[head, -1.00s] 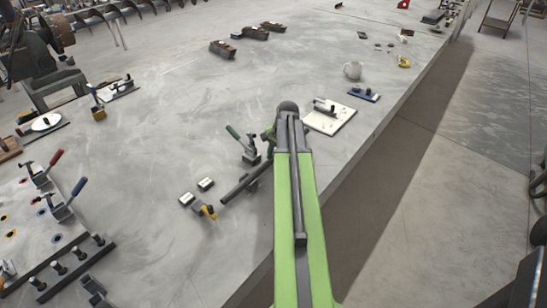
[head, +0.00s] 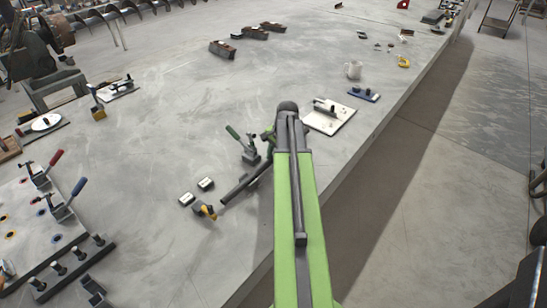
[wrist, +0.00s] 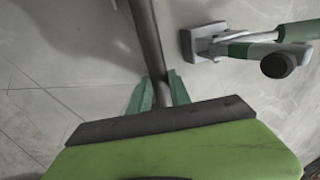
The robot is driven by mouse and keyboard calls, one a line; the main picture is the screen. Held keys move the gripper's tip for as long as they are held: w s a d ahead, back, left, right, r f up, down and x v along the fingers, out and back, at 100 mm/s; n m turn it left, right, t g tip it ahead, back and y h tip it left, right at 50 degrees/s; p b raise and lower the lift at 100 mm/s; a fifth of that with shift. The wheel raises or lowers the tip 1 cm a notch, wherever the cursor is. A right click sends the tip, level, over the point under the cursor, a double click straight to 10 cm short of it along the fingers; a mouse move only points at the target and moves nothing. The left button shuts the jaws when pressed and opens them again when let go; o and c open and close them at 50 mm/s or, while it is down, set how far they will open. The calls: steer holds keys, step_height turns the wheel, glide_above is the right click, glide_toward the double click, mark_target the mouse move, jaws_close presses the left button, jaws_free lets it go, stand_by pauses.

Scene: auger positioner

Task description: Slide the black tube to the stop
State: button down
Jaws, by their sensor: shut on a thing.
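The black tube (head: 246,183) lies slanted on the grey table in the head view, its lower left end close to a small dark block with a yellow part (head: 205,210). I cannot tell whether they touch. This block may be the stop. The tube's other end is hidden behind my arm. In the wrist view, the tube (wrist: 147,42) runs down from the top edge between the green fingers of my gripper (wrist: 158,92), which are shut on it. A toggle clamp with a green handle (head: 241,142) stands beside the tube; it also shows in the wrist view (wrist: 240,44).
A plate with red- and blue-handled clamps (head: 48,215) is at the left. The table's middle is clear.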

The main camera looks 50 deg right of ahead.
steer(key=shift+s+a, duration=0.1)
steer(key=c, duration=1.1)
jaws_free()
steer(key=p+v, duration=1.7)
steer(key=shift+r, duration=0.25)
